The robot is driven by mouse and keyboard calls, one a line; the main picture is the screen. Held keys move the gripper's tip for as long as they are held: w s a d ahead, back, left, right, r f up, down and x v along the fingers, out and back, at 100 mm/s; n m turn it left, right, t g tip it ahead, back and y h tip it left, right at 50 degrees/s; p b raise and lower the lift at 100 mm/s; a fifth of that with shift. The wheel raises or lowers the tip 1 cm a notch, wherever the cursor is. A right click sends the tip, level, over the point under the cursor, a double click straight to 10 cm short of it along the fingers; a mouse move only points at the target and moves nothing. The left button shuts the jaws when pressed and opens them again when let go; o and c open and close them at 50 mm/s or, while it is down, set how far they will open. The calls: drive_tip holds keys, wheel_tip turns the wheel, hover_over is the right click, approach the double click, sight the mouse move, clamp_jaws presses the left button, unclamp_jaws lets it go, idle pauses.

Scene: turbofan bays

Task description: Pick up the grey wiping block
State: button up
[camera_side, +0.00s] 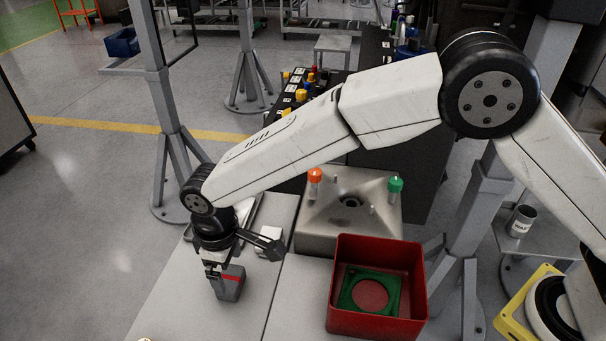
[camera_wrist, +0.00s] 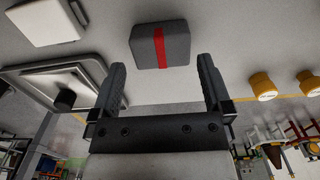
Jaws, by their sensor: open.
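The grey wiping block (camera_side: 231,287) has a red stripe across it and stands on the light worktop at the lower left in the side view. It also shows at the top centre of the wrist view (camera_wrist: 174,50), beyond the fingertips and roughly between their lines. My gripper (camera_side: 212,270) is low beside the block, close to its left upper side in the side view; touching or apart is not clear there. In the wrist view my gripper (camera_wrist: 160,66) has its two dark fingers wide apart with nothing between them.
A white block (camera_side: 269,240) sits on the worktop behind the wiping block. A red bin (camera_side: 337,313) with a green square frame (camera_side: 350,301) inside stands to the right. Behind it, a metal fixture (camera_side: 322,218) carries an orange knob (camera_side: 315,175) and a green knob (camera_side: 395,185).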

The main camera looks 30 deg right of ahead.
sight(229, 277)
drive_tip(key=shift+a+f, duration=0.1)
drive_tip(key=shift+f, duration=1.85)
drive_tip(key=shift+c, duration=0.2)
drive_tip(key=c, duration=0.9)
drive_tip(key=shift+r, duration=0.2)
